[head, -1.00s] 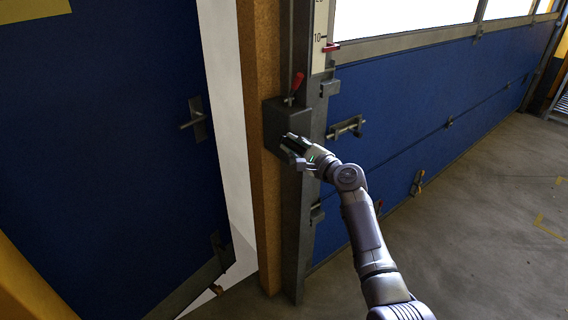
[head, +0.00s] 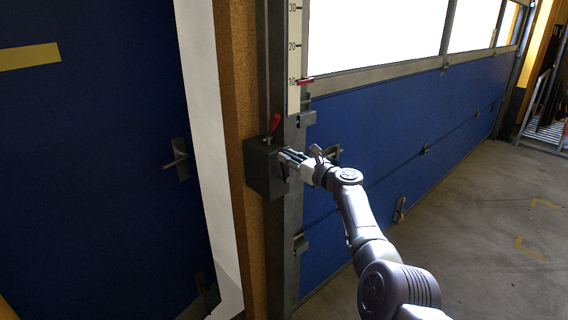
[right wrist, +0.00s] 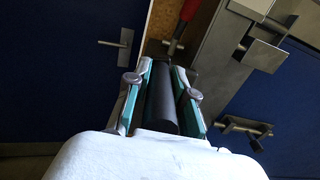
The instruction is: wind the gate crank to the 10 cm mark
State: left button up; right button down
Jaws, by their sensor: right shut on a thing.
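The crank's dark grey box (head: 264,172) is fixed on the post beside the blue gate (head: 400,135). My right gripper (head: 288,159) is at the box's right face. In the right wrist view its fingers (right wrist: 161,75) are shut around the crank's dark cylindrical handle (right wrist: 160,103). The rest of the crank is mostly hidden by the gripper. A pale scale (head: 295,55) with marks 10, 20 and 30 stands above. The red pointer (head: 305,80) is about level with the 10 mark. My left gripper is not in view.
A red-handled lever (head: 273,124) sticks up from the box top, close to my gripper; it also shows in the right wrist view (right wrist: 187,12). A blue door (head: 100,150) with a lever handle (head: 178,160) is to the left. The floor (head: 470,220) at right is clear.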

jog(key=shift+w+d+r+m, duration=0.15)
jog(key=shift+w+d+m, duration=0.1)
jog(key=shift+d+m, duration=0.15)
jog(key=shift+w+d+b, duration=0.25)
jog(key=shift+d+b, duration=0.15)
jog(key=shift+d, duration=0.05)
jog(key=shift+w+d, duration=0.1)
jog(key=c, duration=1.2)
grip_release()
jog(key=shift+c, duration=0.2)
jog(key=shift+o, duration=1.2)
jog(key=shift+w+d+f, duration=0.1)
jog(key=shift+d+f, duration=0.05)
jog(key=shift+f, duration=0.05)
